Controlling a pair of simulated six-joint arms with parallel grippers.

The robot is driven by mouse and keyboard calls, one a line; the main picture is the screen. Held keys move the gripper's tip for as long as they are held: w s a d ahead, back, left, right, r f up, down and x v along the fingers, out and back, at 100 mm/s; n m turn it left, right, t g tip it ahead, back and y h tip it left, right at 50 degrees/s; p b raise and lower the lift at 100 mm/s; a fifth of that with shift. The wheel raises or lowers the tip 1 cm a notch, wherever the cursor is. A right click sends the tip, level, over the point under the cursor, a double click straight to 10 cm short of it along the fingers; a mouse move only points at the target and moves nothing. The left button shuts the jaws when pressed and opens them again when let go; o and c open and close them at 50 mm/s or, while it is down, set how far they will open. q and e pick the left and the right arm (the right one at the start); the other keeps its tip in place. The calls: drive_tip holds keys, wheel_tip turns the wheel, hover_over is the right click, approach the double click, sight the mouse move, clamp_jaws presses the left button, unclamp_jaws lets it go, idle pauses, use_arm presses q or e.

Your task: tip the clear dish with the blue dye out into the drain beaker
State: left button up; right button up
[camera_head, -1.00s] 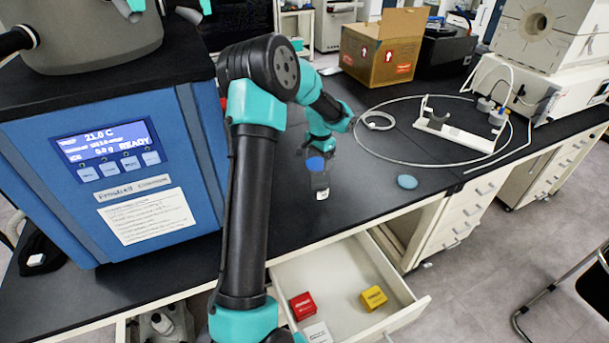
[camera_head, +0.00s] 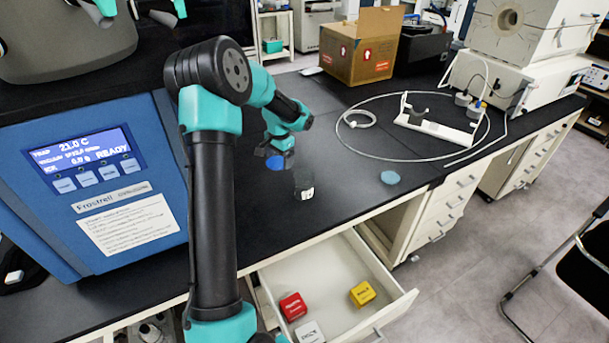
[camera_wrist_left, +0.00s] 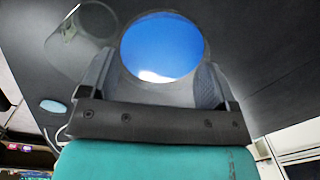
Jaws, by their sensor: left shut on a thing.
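The clear dish with the blue dye (camera_head: 276,163) is held above the black bench by my left gripper (camera_head: 277,153). In the left wrist view the dish's round blue face (camera_wrist_left: 162,46) sits between the two fingers (camera_wrist_left: 160,92), which are shut on it. The drain beaker (camera_head: 304,183), clear with a small white label, stands on the bench just right of the dish. It also shows in the left wrist view (camera_wrist_left: 80,30), at the upper left. The dish is beside the beaker, not over it.
A flat blue disc (camera_head: 390,177) lies near the bench's front edge. A looped tube (camera_head: 345,140) and a white stand (camera_head: 437,128) are behind it. The blue freeze dryer (camera_head: 90,190) is at left. Below, an open drawer (camera_head: 330,265) holds red, white and yellow boxes.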

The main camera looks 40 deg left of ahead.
use_arm(q)
drive_tip(key=shift+w+d+r+g+y, duration=0.25)
drive_tip(key=shift+d+r+g+y, duration=0.05)
drive_tip(key=shift+d+r+y, duration=0.4)
drive_tip(key=shift+w+d+r+g+y, duration=0.15)
drive_tip(key=shift+w+d+r+y, duration=0.05)
drive_tip(key=shift+d+y, duration=0.25)
drive_tip(key=shift+w+d+r+g+y, duration=0.15)
drive_tip(key=shift+w+d+y, duration=0.05)
drive_tip(key=shift+d+y, duration=0.25)
drive_tip(key=shift+w+d+f+g+y, duration=0.2)
drive_tip(key=shift+d+f+y, duration=0.1)
drive_tip(key=shift+d+y, duration=0.1)
drive_tip(key=shift+w+d+f+g+y, duration=0.1)
drive_tip(key=shift+d+f+g+y, duration=0.15)
drive_tip(key=shift+d+y, duration=0.15)
idle(1.9)
drive_tip(key=shift+d, duration=0.25)
idle(0.4)
